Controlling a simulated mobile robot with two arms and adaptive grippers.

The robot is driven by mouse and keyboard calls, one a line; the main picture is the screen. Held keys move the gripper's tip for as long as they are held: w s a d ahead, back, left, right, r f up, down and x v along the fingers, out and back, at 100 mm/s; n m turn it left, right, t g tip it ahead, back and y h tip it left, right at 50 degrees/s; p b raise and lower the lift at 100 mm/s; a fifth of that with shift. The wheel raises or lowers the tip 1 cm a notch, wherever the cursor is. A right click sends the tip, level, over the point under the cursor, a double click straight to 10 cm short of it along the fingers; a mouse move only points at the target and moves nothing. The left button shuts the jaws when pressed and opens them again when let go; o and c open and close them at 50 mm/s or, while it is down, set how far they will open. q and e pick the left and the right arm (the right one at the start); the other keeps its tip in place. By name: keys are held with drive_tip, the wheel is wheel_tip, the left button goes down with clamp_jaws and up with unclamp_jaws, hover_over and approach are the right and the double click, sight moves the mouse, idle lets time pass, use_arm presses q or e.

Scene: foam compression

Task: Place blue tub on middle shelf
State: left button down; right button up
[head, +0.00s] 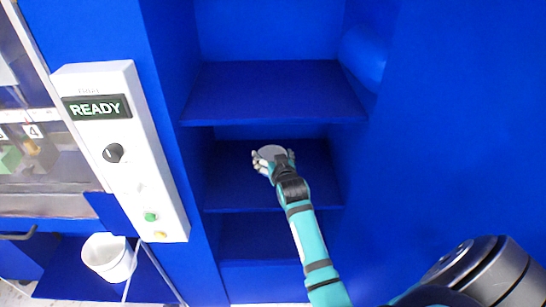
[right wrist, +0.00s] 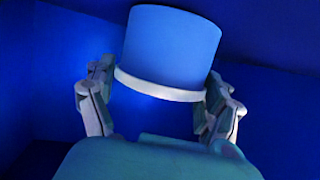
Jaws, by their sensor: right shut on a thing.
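The blue tub (right wrist: 172,42) is in the right wrist view, with a pale band round its near end. In the head view only its greyish round end (head: 271,152) shows between my right gripper's fingers. My right gripper (head: 273,160) is shut on the tub; its fingers also show on both sides of it in the right wrist view (right wrist: 158,95). The gripper and tub are inside the middle opening of the blue cabinet, over the middle shelf (head: 235,190). I cannot tell whether the tub touches the shelf. My left gripper is not in view.
The upper shelf (head: 275,95) juts out just above the gripper. A blue side wall stands on each side. A white control panel (head: 125,150) reading READY is at the left. A white bucket (head: 108,257) is at the lower left.

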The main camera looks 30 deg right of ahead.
drive_tip(key=shift+f, duration=0.1)
drive_tip(key=o, duration=1.3)
drive_tip(key=shift+f, duration=0.1)
drive_tip(key=shift+o, duration=0.7)
drive_tip(key=shift+s, duration=0.1)
drive_tip(key=b+v, duration=0.1)
drive_tip(key=v, duration=0.9)
drive_tip(key=shift+s+a, duration=0.2)
drive_tip(key=shift+s, duration=0.1)
drive_tip(key=shift+s+a+r, duration=0.2)
drive_tip(key=shift+s+r, duration=0.15)
drive_tip(key=shift+s, duration=0.15)
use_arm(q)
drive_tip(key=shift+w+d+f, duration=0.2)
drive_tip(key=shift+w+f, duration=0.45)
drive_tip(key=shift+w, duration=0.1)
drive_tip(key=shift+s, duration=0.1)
